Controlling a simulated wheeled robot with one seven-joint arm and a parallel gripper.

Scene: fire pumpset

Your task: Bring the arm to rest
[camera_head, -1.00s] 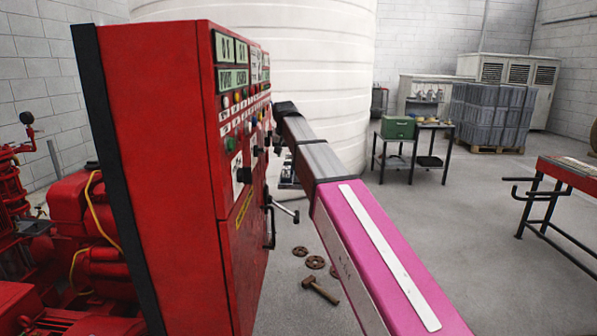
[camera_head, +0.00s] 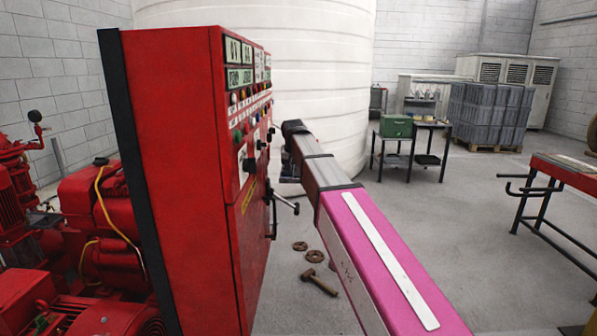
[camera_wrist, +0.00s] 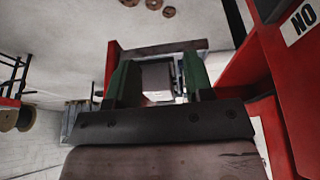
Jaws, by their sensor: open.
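My arm reaches forward in the head view, its pink link in front and its grey links running to a dark wrist beside the red control cabinet (camera_head: 185,180). My gripper (camera_wrist: 158,72) shows in the wrist view with its two green fingers apart. A pale grey box-like shape shows between the fingers; I cannot tell what it is or how far off. I see no grip on anything. In the head view the gripper is mostly hidden behind the arm, near the cabinet's right side.
The cabinet's front has knobs, buttons and a protruding lever (camera_head: 285,203). A hammer (camera_head: 320,282) and round flanges (camera_head: 314,256) lie on the floor. A white tank (camera_head: 250,60) stands behind. A green box (camera_head: 396,126) sits on a table.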

